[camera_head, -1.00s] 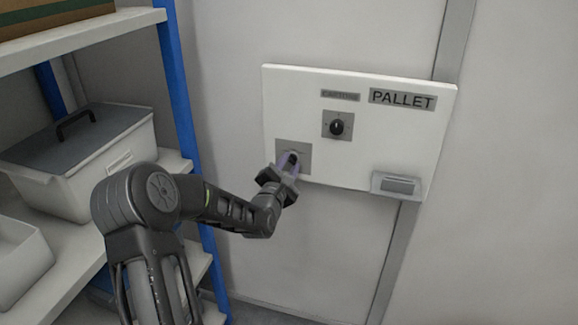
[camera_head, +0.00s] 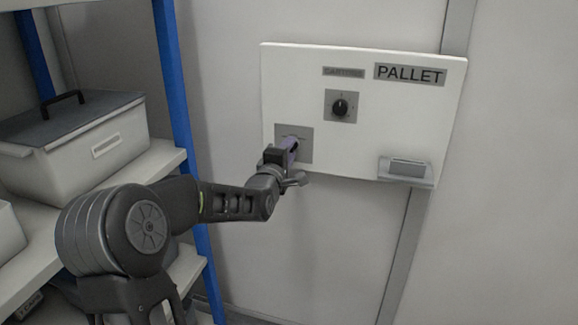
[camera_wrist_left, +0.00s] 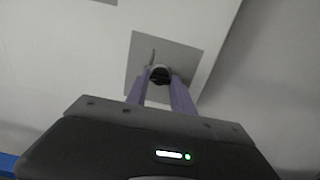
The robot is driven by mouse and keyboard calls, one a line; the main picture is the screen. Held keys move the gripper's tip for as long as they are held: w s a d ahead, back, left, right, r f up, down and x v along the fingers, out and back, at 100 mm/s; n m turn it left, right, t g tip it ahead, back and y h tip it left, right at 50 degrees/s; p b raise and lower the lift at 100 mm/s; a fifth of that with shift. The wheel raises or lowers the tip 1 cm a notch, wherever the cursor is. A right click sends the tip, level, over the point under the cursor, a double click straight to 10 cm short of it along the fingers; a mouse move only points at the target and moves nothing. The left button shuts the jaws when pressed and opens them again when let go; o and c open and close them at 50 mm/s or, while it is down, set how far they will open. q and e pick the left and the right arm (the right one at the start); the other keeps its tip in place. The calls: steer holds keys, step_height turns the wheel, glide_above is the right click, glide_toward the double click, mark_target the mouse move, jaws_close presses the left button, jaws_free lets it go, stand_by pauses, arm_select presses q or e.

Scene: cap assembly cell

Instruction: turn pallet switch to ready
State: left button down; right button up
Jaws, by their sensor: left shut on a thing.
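A white panel (camera_head: 385,140) labelled PALLET is fixed on the wall. At its lower left is a grey square switch plate (camera_head: 304,141); the plate also shows in the left wrist view (camera_wrist_left: 143,62). My left gripper (camera_head: 291,145) is at this plate. In the left wrist view its two purple fingers (camera_wrist_left: 160,82) are shut on a dark switch knob (camera_wrist_left: 159,73). The gripper looks rolled to one side in the head view. The fingers hide most of the knob, so its setting is hard to read. My right gripper is not in view.
A second black knob (camera_head: 340,107) sits on the panel, up and right of the gripper. A small grey holder (camera_head: 406,172) juts from the lower right corner. A shelf with a blue post (camera_head: 178,100) and a lidded grey bin (camera_head: 75,140) stands at the left.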

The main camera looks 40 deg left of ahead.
arm_select(q)
steer(key=shift+m+b, duration=4.45)
steer(key=shift+m, duration=0.25)
steer(key=c, duration=1.1)
jaws_free()
